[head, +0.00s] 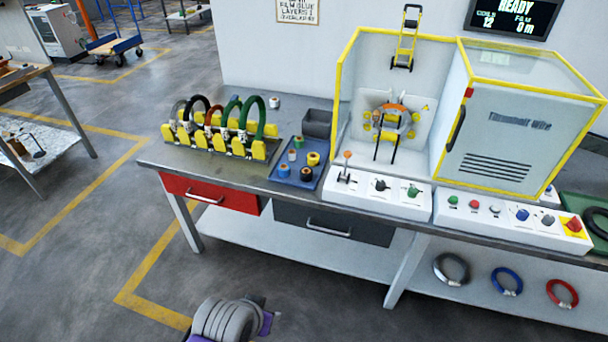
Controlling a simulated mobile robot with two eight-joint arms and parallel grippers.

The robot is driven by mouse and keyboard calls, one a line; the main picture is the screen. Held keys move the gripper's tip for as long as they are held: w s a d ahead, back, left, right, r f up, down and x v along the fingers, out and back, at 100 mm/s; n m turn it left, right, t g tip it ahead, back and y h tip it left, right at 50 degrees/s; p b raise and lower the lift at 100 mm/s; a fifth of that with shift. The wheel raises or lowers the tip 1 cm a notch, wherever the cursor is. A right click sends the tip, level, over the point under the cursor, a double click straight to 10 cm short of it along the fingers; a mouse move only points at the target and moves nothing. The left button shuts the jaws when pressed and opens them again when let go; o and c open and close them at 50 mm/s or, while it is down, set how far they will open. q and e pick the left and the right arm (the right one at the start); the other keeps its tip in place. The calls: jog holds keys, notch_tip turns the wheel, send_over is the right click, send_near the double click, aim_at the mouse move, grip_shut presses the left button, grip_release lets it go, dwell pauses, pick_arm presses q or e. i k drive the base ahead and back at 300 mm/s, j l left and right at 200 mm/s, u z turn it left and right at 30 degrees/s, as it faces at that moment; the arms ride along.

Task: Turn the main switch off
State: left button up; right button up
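The main switch (573,225) is a red knob on a yellow plate. It sits at the right end of the white control panel (511,219) on the workbench. The knob is small in the picture, and I cannot tell which way it is turned. Nothing touches it. A grey ribbed part of my own arm with purple pieces shows at the bottom edge, far to the left of the switch. No gripper fingers show in the head view.
The display (513,15) above the machine is lit and reads READY. The yellow-framed winding machine (503,135) stands behind the panel. A second panel with a lever (345,166) is to the left. A green tray (575,203) with a black coil lies to the right.

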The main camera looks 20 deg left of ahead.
aim_at(575, 225)
jog(key=z, duration=1.35)
jog(key=i+u, duration=0.25)
jog(key=u, duration=0.25)
jog(key=i+l+u, duration=0.25)
jog(key=u, duration=0.25)
jog(key=i+l+u, duration=0.1)
jog(key=i+l, duration=0.35)
jog(key=i+l+u, duration=0.1)
jog(key=i+l, duration=0.35)
jog(key=l, duration=0.15)
